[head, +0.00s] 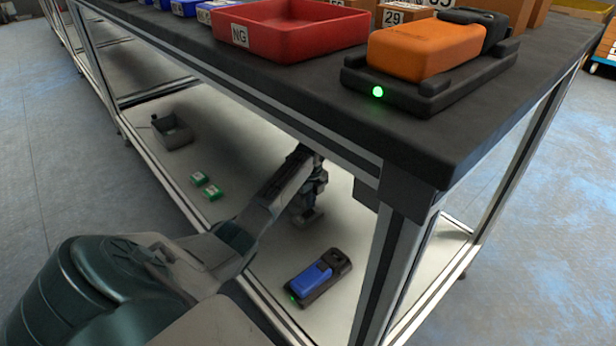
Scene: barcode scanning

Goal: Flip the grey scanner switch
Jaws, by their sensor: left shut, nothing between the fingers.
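No grey scanner or switch can be made out for certain. A blue scanner (312,276) lies in a dark dock with a green light on the lower shelf, near its front edge. An orange scanner (424,48) lies in a black dock (425,94) with a lit green light on the tabletop corner. My left arm reaches under the tabletop. My left gripper (306,216) points down over the lower shelf, behind the blue scanner and apart from it. It is shut and empty. Whatever lies right behind it is hidden. My right gripper is out of view.
A dark grey open box (172,132) and two small green items (206,186) are on the lower shelf (190,158). The tabletop (300,85) is above my left arm, with a corner post (385,270) to the right. A red NG bin (290,30) stands on top.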

